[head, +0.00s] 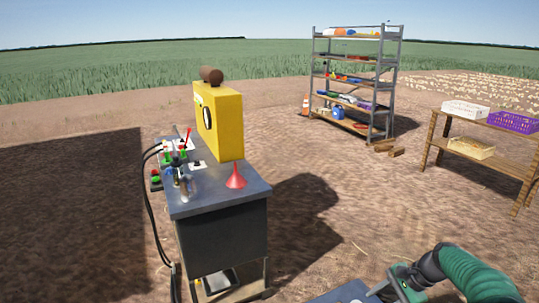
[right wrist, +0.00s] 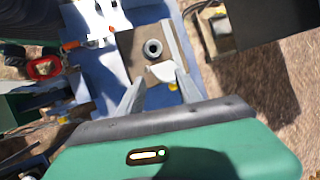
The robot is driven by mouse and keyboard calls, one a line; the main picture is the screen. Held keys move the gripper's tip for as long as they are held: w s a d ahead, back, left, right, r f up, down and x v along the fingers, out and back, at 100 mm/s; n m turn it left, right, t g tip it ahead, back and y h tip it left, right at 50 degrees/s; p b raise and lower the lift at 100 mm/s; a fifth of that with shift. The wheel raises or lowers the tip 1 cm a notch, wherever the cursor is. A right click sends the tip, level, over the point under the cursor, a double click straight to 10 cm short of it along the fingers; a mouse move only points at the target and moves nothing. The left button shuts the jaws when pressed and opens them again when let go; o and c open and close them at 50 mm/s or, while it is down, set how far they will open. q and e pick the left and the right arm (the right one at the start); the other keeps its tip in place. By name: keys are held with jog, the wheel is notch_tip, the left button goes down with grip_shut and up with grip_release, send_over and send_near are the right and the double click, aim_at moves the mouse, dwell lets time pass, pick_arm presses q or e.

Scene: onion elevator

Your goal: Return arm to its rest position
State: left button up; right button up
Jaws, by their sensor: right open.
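My right arm comes in at the lower right of the head view, with its gripper (head: 384,287) low near the bottom edge, beside a blue surface (head: 340,294). In the right wrist view the two grey fingers of the right gripper (right wrist: 160,80) are spread apart. Between and beyond them are a white piece (right wrist: 162,71) and a grey-brown plate (right wrist: 135,46) with a dark round ring on a blue surface (right wrist: 105,75). I cannot tell whether the fingers touch the white piece. My left gripper is not in view.
A metal shelf rack (head: 352,85) and a wooden table (head: 485,128) with crates stand farther back. Bare soil lies between them.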

jog(key=s+a+r+n+h+p, duration=0.2)
jog(key=s+a+n, duration=0.5)
jog(key=s, duration=0.5)
jog(key=s+a+r+n+h+p, duration=0.2)
jog(key=s+a+n, duration=0.5)
jog(key=s, duration=0.6)
jog(key=shift+a+r+h+p, duration=0.4)
jog(key=shift+a+h+p, duration=0.2)
jog(key=shift+h, duration=0.2)
jog(key=shift+w, duration=0.15)
jog(key=shift+c, duration=0.4)
jog(key=shift+f, duration=0.1)
jog(key=shift+c, duration=0.2)
